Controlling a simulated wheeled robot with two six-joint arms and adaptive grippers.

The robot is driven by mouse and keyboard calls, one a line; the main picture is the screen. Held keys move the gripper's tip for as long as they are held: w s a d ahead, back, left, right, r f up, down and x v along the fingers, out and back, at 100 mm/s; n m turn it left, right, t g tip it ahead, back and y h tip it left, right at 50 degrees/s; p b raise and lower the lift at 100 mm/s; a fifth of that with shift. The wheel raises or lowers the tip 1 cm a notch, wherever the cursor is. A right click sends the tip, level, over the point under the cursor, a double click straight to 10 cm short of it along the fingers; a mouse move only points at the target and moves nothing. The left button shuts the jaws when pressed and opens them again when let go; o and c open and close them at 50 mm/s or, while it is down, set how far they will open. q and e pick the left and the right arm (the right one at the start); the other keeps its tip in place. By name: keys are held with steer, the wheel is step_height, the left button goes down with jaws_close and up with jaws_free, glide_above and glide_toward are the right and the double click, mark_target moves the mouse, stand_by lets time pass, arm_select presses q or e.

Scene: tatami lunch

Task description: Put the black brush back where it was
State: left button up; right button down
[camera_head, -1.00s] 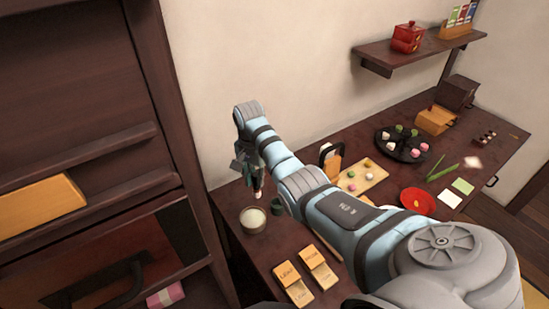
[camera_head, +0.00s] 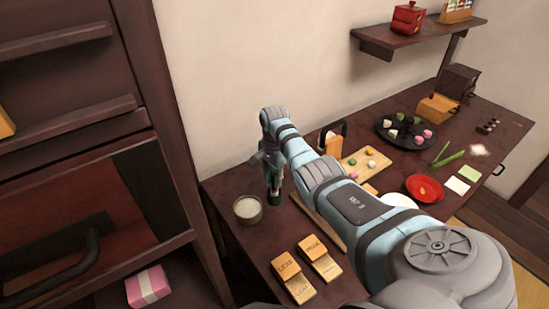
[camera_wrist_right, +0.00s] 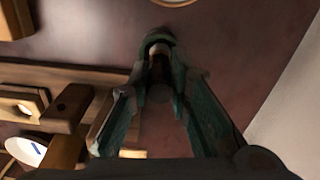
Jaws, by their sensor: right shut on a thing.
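My right gripper (camera_head: 272,176) points down at the back of the dark wooden counter, just above a small dark green cup (camera_head: 275,199). In the right wrist view my right gripper (camera_wrist_right: 159,92) has its fingertips closed around the slim black brush (camera_wrist_right: 158,68), with a brownish band showing near the cup. The green cup (camera_wrist_right: 157,33) lies in line with the brush, directly beyond the fingertips. The brush appears to be at or in the cup's mouth; how deep it sits is hidden. My left gripper is not in view.
A bowl of white contents (camera_head: 247,209) stands left of the cup. Two labelled wooden boxes (camera_head: 293,277) lie in front. A black-handled wooden piece (camera_head: 333,140) and a board of sweets (camera_head: 366,163) stand to the right. The wall is close behind.

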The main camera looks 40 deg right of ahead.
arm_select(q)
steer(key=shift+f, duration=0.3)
arm_select(e)
steer(key=shift+f, duration=0.65)
steer(key=shift+f, duration=0.2)
steer(key=c, duration=1.5)
jaws_free()
steer(key=shift+r, duration=0.1)
steer(key=shift+r, duration=0.4)
step_height(320, 180, up, 12)
steer(key=p, duration=0.3)
steer(key=shift+f+p, duration=0.2)
steer(key=shift+p, duration=0.2)
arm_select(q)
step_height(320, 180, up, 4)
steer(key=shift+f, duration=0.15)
arm_select(e)
steer(key=shift+s+f, duration=0.1)
